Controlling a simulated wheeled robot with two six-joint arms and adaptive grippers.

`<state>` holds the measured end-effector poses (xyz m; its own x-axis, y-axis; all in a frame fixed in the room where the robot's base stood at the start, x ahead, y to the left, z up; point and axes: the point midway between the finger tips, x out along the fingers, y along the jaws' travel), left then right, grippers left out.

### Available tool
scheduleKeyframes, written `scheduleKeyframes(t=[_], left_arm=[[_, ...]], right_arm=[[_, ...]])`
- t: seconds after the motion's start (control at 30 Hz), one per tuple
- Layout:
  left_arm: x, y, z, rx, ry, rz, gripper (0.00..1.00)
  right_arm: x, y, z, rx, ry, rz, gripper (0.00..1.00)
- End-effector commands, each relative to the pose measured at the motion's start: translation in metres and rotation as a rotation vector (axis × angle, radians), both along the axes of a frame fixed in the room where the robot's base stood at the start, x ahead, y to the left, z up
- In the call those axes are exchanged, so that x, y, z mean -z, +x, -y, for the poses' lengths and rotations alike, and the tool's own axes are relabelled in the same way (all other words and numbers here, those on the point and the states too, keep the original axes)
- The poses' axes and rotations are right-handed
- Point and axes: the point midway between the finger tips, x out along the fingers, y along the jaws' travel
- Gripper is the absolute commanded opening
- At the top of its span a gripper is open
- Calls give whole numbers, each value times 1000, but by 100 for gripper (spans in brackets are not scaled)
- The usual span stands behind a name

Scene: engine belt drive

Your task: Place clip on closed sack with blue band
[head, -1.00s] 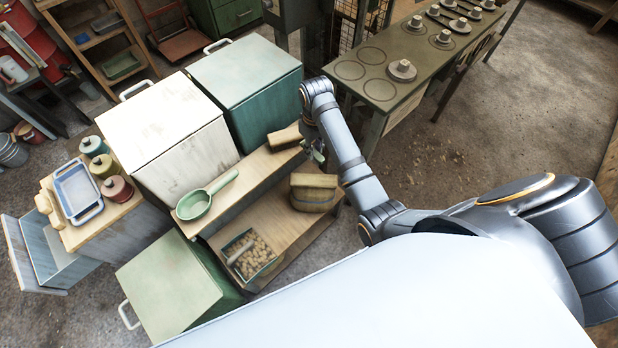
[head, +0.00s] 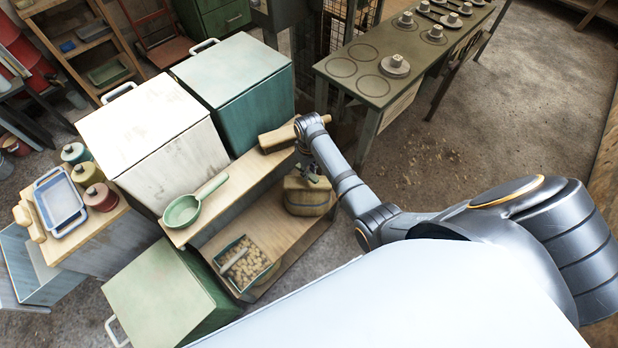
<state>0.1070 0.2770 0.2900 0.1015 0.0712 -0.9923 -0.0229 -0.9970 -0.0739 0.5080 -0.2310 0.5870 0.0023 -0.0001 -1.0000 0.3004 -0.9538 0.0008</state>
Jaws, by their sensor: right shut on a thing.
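A tan sack (head: 309,200) with a folded top stands on the lower wooden shelf at its right end. A darker band runs around it; its blue colour is faint here. My right gripper (head: 313,178) points down at the top of the sack, right at or just above its fold. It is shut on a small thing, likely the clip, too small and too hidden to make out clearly. I cannot tell whether that thing touches the sack. My left gripper is not in view.
A green scoop (head: 184,210) and a tan block-like bundle (head: 277,139) lie on the upper shelf (head: 224,197). A crate of small tan pieces (head: 243,264) sits left of the sack. White (head: 150,125) and teal (head: 235,80) bins stand behind. Open floor lies right.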

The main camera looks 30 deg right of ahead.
Motion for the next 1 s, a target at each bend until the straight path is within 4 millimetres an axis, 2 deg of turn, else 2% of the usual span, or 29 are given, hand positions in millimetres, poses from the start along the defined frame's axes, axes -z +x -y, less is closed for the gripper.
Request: scheduleKeyframes(t=[0.1, 0.2, 0.6, 0.63, 0.8, 1.0], left_arm=[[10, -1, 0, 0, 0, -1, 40], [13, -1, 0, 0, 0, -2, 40], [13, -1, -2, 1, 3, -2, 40], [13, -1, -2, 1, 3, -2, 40], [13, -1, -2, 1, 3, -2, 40], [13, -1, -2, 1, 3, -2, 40]], right_arm=[[26, -1, 0, 0, 0, -5, 3], [39, -1, 0, 0, 1, -4, 3], [45, -1, 0, 0, 0, -2, 3], [45, -1, 0, 0, 0, -2, 23], [44, -1, 0, 0, 0, -2, 44], [44, -1, 0, 0, 0, -2, 44]])
